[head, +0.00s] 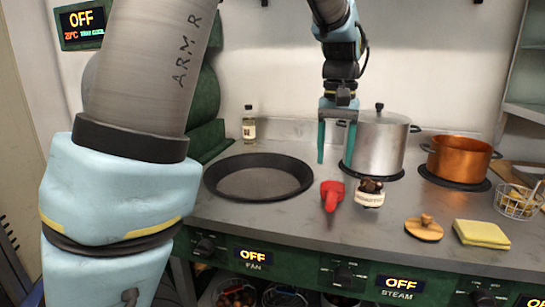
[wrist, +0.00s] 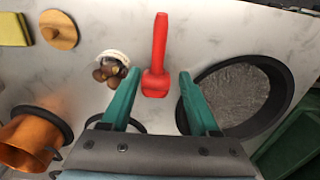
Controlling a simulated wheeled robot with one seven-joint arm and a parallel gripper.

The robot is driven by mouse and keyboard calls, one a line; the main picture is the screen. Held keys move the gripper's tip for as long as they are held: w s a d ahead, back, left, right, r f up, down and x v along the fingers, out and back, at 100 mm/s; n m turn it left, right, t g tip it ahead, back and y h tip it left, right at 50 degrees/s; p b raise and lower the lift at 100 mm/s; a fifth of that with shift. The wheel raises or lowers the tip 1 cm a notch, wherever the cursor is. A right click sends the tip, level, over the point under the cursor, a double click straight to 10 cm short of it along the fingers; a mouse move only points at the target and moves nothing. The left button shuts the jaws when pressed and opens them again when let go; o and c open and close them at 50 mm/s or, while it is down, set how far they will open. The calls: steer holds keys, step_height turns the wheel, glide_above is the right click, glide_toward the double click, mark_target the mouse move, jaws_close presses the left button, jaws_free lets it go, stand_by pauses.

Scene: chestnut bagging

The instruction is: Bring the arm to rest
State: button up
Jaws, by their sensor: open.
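My gripper (head: 335,163) hangs pointing down above the counter (head: 285,219), in front of the silver pot. Its two green fingers are apart with nothing between them, and the wrist view also shows the open gripper (wrist: 153,100). A red scoop (head: 331,194) lies on the counter below and in front of the fingers. A white labelled bag (head: 370,197) holding dark chestnuts stands just right of the scoop. In the wrist view the red scoop (wrist: 158,60) lies beyond the fingertips, with the bag of chestnuts (wrist: 110,68) to its left.
A black pan (head: 258,178) sits to the left. A lidded silver pot (head: 379,140) and a copper pot (head: 459,158) stand behind and right. A wooden lid (head: 424,229), yellow sponge (head: 481,234) and wire basket (head: 518,202) occupy the front right. A bottle (head: 249,125) stands behind the pan.

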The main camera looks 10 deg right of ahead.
steer(key=w+a+f+n+p, duration=0.2)
steer(key=a+f+p, duration=0.15)
steer(key=a, duration=1.35)
steer(key=s+a+f+n, duration=0.1)
steer(key=s+a+f, duration=0.1)
steer(key=a, duration=0.4)
steer(key=s+a+f+t+p, duration=0.1)
steer(key=s+a+f, duration=0.1)
steer(key=s+a, duration=0.2)
steer(key=a, duration=0.2)
steer(key=shift+a+f+n+t, duration=0.25)
steer(key=shift+a+n+t, duration=0.05)
steer(key=shift+a+n, duration=0.1)
